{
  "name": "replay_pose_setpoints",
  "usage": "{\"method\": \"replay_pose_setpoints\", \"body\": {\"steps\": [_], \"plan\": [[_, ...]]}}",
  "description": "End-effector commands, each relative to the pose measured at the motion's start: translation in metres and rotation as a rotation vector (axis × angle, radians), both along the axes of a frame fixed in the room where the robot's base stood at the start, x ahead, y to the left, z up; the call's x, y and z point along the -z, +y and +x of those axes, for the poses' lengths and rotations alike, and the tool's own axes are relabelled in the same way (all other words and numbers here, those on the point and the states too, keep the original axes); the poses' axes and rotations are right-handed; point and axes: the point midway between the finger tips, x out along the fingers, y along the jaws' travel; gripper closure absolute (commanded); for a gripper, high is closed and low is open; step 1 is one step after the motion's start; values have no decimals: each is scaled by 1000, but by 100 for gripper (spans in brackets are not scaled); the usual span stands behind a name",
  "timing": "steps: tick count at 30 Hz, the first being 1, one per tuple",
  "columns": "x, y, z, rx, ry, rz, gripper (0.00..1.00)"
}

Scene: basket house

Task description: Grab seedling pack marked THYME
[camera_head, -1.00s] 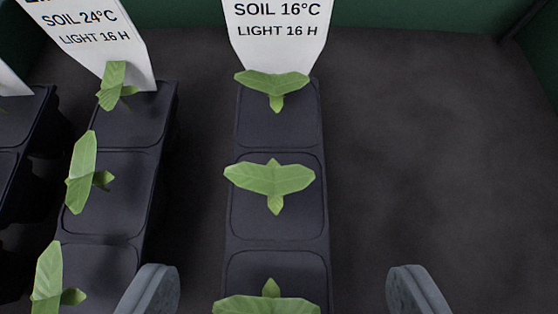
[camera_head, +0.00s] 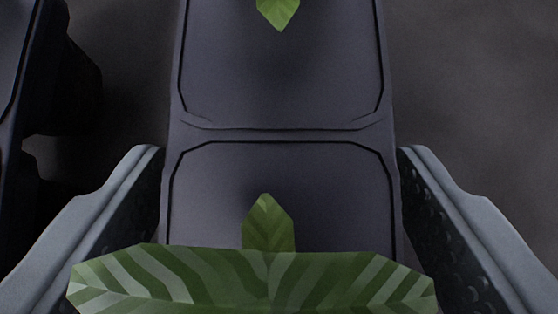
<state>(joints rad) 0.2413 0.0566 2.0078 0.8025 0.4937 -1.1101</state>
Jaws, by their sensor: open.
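A dark seedling pack (camera_head: 285,75) with square cells runs up the middle of the view. A large green seedling (camera_head: 255,278) grows from its near cell, and a leaf tip of another shows at the top edge. No label is in view now, so I cannot read whether this pack is marked THYME. My gripper (camera_head: 281,165) is open. Its two grey fingers stand on either side of the pack, close along its left and right sides. Whether they touch it I cannot tell.
Another dark pack (camera_head: 62,70) stands to the left, with a narrow gap between it and the middle pack. Bare dark floor (camera_head: 470,80) lies free on the right.

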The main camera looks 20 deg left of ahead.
Motion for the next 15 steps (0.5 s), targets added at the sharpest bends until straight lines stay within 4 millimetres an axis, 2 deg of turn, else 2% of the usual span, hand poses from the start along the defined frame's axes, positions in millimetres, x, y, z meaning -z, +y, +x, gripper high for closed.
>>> {"method": "replay_pose_setpoints", "body": {"steps": [2, 3, 10, 11, 15], "plan": [[0, 0, 0, 0, 0, 0, 30], [0, 0, 0, 0, 0, 0, 33], [0, 0, 0, 0, 0, 0, 79], [0, 0, 0, 0, 0, 0, 82], [-1, 0, 0, 0, 0, 0, 82]]}}
